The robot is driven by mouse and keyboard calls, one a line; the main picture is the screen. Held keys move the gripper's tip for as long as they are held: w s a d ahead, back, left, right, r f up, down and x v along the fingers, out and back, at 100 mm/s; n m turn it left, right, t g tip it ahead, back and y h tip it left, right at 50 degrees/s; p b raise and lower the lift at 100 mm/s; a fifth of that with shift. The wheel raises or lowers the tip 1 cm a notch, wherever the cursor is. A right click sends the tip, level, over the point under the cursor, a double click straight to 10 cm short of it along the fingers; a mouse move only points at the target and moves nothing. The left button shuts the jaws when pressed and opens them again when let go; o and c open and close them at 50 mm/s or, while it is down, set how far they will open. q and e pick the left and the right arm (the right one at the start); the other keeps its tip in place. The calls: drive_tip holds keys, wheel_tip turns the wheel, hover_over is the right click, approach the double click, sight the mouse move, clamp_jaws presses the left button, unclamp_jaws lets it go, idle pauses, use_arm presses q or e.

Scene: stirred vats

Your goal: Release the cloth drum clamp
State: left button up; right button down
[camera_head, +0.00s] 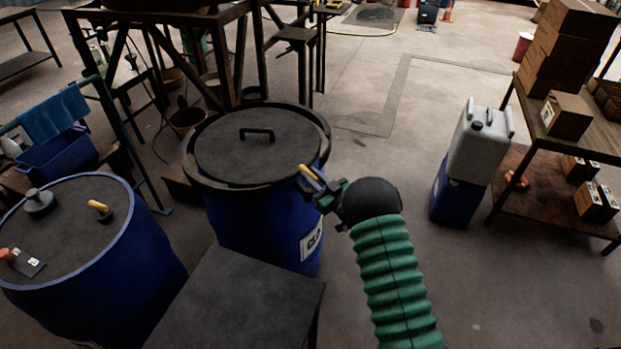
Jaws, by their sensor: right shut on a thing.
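The cloth drum (252,225) is a blue drum at the centre, with a white label partly readable as "CL". A dark flat lid (225,150) with a black bar handle lies on its top. A black clamp ring (197,172) runs around the rim. A yellow-tipped clamp lever (308,172) shows at the ring's right side. My right gripper (318,186), at the end of a green sleeved arm, is shut on this lever beside the rim. Its fingers hide part of the lever and the ring there. My left gripper is not in view.
A second blue drum (135,240) stands at the left with small items on its top. A dark flat-topped stand (235,305) is in front of the cloth drum. A grey jerrycan (482,145) and a shelf with boxes are at the right. The floor between is clear.

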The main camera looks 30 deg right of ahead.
drive_tip(key=shift+f+n+y, duration=0.2)
drive_tip(key=shift+n+y, duration=0.1)
drive_tip(key=shift+y, duration=0.2)
drive_tip(key=shift+s+d, duration=0.1)
drive_tip(key=c, duration=1.3)
unclamp_jaws()
drive_tip(key=shift+c, duration=0.2)
drive_tip(key=shift+o, duration=0.2)
drive_tip(key=v, duration=1.6)
drive_tip(key=shift+s+d, duration=0.25)
drive_tip(key=shift+s, duration=0.1)
